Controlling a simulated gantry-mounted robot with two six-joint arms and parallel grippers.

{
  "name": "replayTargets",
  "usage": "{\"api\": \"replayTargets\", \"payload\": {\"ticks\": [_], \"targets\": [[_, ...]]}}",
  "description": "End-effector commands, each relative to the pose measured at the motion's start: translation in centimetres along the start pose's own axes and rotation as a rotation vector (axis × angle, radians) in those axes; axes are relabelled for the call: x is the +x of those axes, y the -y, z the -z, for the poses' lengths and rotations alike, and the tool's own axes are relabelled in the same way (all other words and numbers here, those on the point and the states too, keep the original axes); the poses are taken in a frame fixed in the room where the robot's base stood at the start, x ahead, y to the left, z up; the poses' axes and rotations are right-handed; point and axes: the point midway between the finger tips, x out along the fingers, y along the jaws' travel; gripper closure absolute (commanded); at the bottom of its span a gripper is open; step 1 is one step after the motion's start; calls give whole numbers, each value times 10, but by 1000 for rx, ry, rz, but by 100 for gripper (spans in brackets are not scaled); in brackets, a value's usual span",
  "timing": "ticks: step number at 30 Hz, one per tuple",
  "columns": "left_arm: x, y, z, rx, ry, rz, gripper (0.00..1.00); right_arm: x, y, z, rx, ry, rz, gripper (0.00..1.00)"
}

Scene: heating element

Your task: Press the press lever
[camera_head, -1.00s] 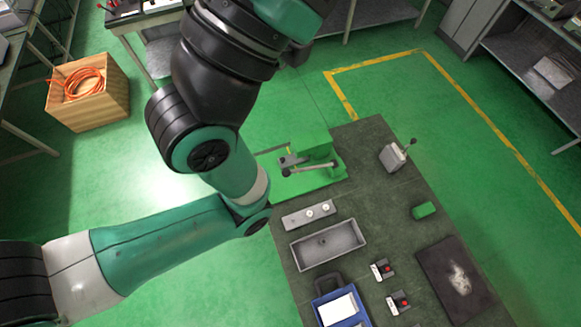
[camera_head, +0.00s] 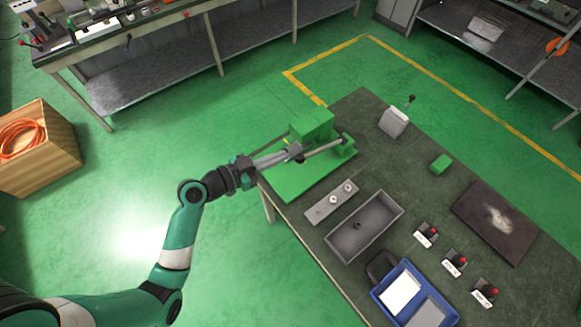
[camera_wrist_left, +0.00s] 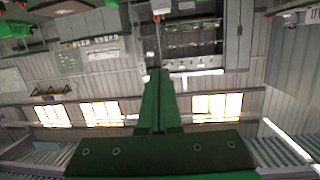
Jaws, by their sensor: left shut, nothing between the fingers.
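The green press (camera_head: 312,124) stands at the near-left end of the dark table, with a flat green base (camera_head: 300,183). Its press lever (camera_head: 322,149) is a grey bar reaching from the dark part by my fingertips to a dark joint at the right of the press. My left gripper (camera_head: 288,155) is shut and empty, its fingers at the left end of the lever. I cannot tell whether they touch it. In the left wrist view the closed green fingers (camera_wrist_left: 160,100) point up the picture, with only the room behind. My right gripper is not in view.
A grey plate with two white knobs (camera_head: 332,201), a grey tray (camera_head: 364,226) and a blue bin (camera_head: 414,293) lie nearer on the table (camera_head: 405,165). Several red-button switches sit at the right.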

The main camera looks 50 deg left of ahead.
Motion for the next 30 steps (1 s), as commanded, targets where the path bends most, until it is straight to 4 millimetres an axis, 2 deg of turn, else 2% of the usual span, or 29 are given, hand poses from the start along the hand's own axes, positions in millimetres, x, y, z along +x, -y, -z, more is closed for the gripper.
{"api": "replayTargets", "payload": {"ticks": [1,4,7,17,23,30], "targets": [[-6,6,-25,-23,19,25,100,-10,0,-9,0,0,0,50],[-14,15,-43,-46,36,57,100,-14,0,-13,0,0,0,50],[-16,20,-43,-48,35,70,100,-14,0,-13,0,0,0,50],[-13,20,-41,-46,35,68,100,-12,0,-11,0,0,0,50],[12,21,-41,-45,35,65,100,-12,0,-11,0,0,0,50],[65,24,-43,-45,34,64,100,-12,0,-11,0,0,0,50]]}}
